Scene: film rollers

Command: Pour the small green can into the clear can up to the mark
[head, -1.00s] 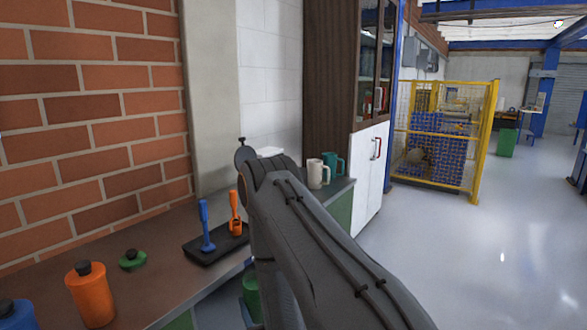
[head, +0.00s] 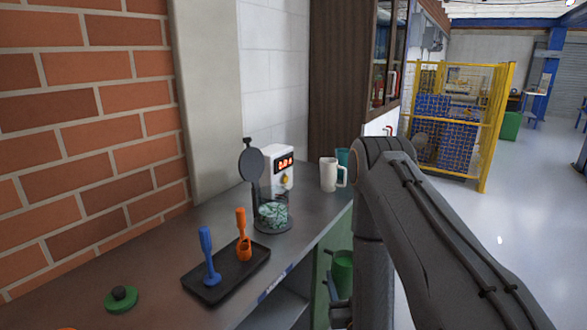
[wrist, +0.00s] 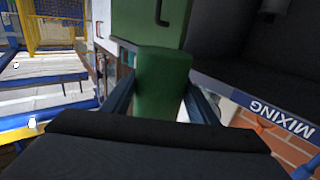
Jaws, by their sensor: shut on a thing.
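The small green can (head: 343,268) hangs upside-or-upright, I cannot tell which, in front of the bench's right end in the head view. In the wrist view the green can (wrist: 163,82) sits between the two fingers of my gripper (wrist: 162,98), which is shut on it. A short clear vessel (head: 272,215) with mottled teal and white showing stands on a dark round base on the bench, left of my arm; it looks like the clear can. No mark on it can be made out. The can's opening and contents are hidden.
A dark upright post with a round disc (head: 251,165) rises beside the vessel. A white box with a red display (head: 278,166), a white mug (head: 329,174) and a teal mug stand behind. A black tray (head: 225,280) holds blue and orange tools. A green lid (head: 121,299) lies left.

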